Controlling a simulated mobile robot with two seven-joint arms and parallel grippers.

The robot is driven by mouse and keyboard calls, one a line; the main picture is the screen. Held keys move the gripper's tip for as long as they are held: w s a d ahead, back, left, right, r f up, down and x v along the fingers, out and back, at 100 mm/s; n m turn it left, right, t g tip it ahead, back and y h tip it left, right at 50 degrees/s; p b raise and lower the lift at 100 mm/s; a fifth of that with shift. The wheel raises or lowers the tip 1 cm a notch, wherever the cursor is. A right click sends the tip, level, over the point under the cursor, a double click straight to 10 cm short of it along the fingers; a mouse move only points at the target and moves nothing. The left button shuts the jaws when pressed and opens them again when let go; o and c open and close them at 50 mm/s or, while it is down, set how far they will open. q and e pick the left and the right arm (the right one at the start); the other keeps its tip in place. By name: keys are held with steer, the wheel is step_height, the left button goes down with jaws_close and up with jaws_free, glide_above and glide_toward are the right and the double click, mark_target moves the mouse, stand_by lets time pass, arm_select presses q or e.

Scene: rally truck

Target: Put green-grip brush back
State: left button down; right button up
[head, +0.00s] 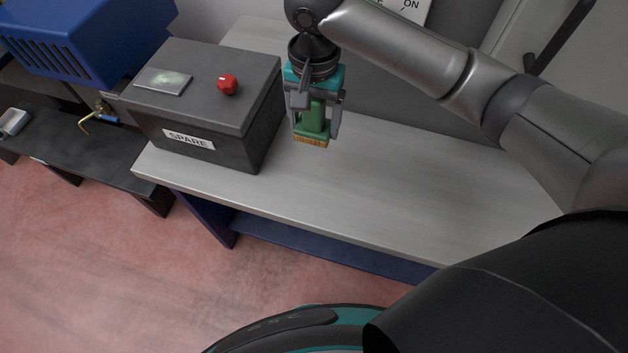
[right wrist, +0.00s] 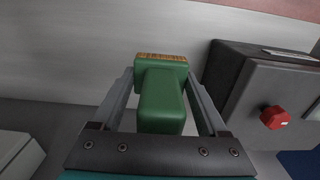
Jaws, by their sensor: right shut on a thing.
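The green-grip brush (head: 312,118) has a green handle and a strip of tan bristles at its lower end. My right gripper (head: 314,128) is shut on the brush's green grip and holds it with the bristles pointing down, over the grey bench top. In the right wrist view the brush (right wrist: 161,95) sits between the two fingers of the right gripper (right wrist: 163,88), bristles at the far end. I cannot tell the gap between the bristles and the bench. My left gripper is not in view.
A dark grey box labelled SPARE (head: 205,105) with a red knob (head: 227,84) stands on the bench just left of the brush. The grey bench top (head: 400,190) is clear to the right. A blue slotted unit (head: 85,40) stands at the far left.

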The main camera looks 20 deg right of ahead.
steer(key=shift+f, duration=0.1)
steer(key=b, duration=0.3)
glide_above(315, 185)
step_height(315, 185, down, 17)
steer(key=shift+a+f+p, duration=0.1)
steer(key=shift+f+p, duration=0.25)
steer(key=shift+f, duration=0.85)
steer(key=shift+f, duration=0.2)
steer(key=o, duration=1.5)
